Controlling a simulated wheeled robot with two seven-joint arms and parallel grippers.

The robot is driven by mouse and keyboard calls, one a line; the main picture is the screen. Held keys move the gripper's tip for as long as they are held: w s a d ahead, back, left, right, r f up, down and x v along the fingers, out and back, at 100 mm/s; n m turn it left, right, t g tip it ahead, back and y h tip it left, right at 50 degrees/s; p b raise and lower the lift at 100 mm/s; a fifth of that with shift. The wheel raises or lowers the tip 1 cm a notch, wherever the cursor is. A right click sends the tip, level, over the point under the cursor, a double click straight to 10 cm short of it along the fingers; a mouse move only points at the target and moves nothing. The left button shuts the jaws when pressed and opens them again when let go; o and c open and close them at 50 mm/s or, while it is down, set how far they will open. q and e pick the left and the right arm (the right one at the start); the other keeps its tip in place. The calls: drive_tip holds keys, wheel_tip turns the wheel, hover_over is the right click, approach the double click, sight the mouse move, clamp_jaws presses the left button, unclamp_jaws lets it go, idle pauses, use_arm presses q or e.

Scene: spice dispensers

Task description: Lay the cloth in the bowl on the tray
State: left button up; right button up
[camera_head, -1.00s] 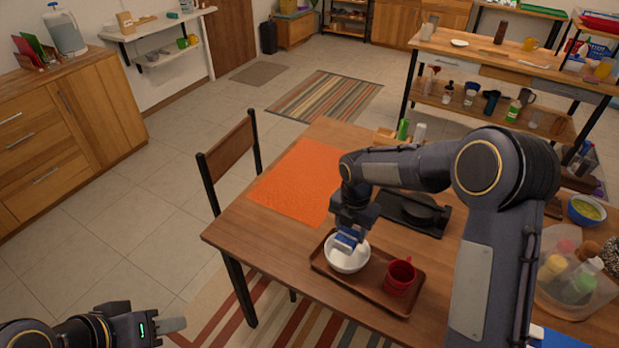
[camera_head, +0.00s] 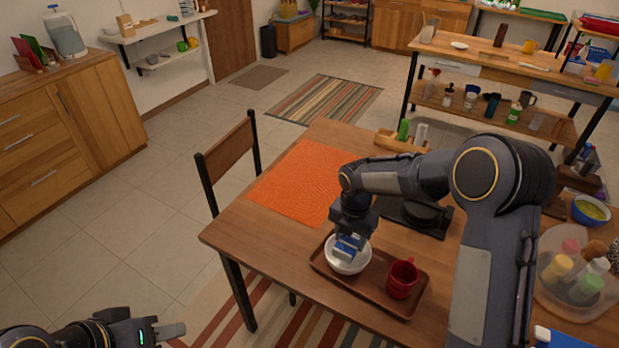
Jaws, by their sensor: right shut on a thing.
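A white bowl (camera_head: 360,267) stands on the left part of a brown tray (camera_head: 377,291) near the table's front edge. My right gripper (camera_head: 347,248) points down into the bowl and is shut on a blue and white folded cloth (camera_head: 346,253). The cloth is inside the bowl's rim as seen from here; I cannot tell whether it touches the bottom. My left gripper (camera_head: 180,330) is low at the bottom left, away from the table; its fingers show only from the side.
A red mug (camera_head: 401,280) stands on the tray, right of the bowl. An orange mat (camera_head: 299,182) lies on the table at the left. A dark scale-like device (camera_head: 425,217) is behind the tray. A clear tub of bottles (camera_head: 574,277) stands at the right.

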drive_tip(key=shift+f, duration=0.35)
idle(0.3)
drive_tip(key=o, duration=1)
drive_tip(key=shift+r, duration=0.1)
